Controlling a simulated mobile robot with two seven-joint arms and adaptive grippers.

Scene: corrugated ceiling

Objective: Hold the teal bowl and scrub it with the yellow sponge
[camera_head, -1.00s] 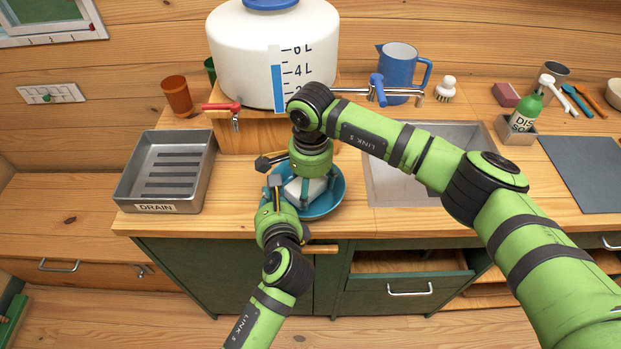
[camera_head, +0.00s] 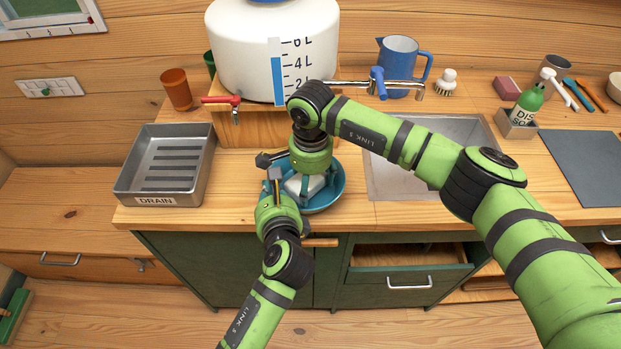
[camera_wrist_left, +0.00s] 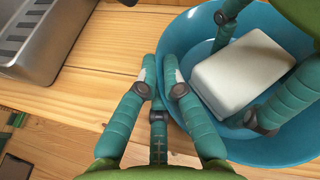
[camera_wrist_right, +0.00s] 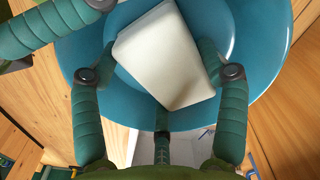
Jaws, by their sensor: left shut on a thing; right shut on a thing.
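The teal bowl (camera_head: 338,186) sits upright at the counter's front, left of the sink; it fills much of the left wrist view (camera_wrist_left: 255,148) and right wrist view (camera_wrist_right: 258,40). My left gripper (camera_head: 273,178) is shut on the bowl's left rim. A block-shaped sponge (camera_head: 301,188) lies inside the bowl; it looks off-white rather than yellow, also in the right wrist view (camera_wrist_right: 160,55). My right gripper (camera_head: 309,182) points down into the bowl, shut on the sponge, its fingers on opposite sides. The sponge's underside and part of the bowl floor are hidden.
A metal drain tray (camera_head: 165,170) stands left of the bowl. A white water tank (camera_head: 250,60) with a red tap (camera_head: 222,101) stands behind it. The sink (camera_head: 400,170) is to the right, under my right arm. A soap bottle (camera_head: 527,105) stands farther right.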

